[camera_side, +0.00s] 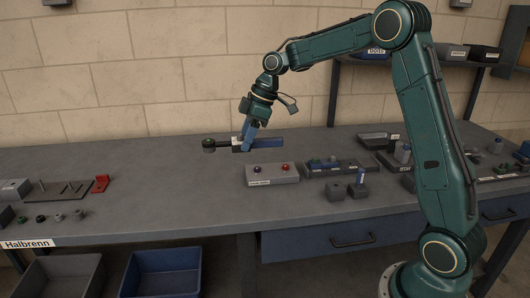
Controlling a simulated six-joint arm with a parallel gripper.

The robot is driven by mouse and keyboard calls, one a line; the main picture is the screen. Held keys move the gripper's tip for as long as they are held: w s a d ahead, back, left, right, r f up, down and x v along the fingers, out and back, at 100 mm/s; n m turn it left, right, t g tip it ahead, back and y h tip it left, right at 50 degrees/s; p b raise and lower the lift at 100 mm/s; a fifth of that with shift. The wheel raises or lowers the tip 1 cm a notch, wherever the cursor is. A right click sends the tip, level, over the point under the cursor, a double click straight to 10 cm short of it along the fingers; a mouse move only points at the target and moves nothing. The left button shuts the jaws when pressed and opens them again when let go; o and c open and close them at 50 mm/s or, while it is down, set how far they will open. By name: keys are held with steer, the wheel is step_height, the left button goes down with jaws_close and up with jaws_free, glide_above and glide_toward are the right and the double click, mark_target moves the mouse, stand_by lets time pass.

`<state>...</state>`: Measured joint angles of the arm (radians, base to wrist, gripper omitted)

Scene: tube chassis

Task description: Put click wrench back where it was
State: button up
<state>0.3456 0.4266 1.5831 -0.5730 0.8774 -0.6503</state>
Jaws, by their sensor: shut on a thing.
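The click wrench (268,140) has a blue handle, a dark shaft and a round dark green head at its left end. My gripper (244,144) is shut on the wrench near the middle and points down. The wrench lies roughly level, handle to the right, head to the left. It appears to be held above the grey bench top (150,215), behind a grey block with a dark and a red knob (272,174). The exact gap to the bench cannot be told. The finger contact is small and partly hidden.
A dark rack with small parts (328,168) stands right of the grey block, with a small dark block (358,190) before it. More trays and fixtures crowd the right. Small parts and a red bracket (101,183) lie at far left. The bench centre-left is clear.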

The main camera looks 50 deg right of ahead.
mark_target(270, 197)
steer(key=s+d+f+n+g, duration=0.1)
steer(key=s+d+f+n, duration=0.2)
steer(key=d+f, duration=0.5)
step_height(270, 197, down, 4)
steer(key=shift+d+r+n+y, duration=0.15)
steer(key=shift+d+n+y, duration=0.2)
steer(key=shift+n, duration=0.35)
steer(key=shift+s+a+f, duration=0.1)
steer(key=shift+f, duration=0.15)
steer(key=shift+f, duration=3.15)
steer(key=shift+f, duration=0.55)
steer(key=o, duration=1.4)
steer(key=shift+f, duration=0.1)
steer(key=v, duration=1.4)
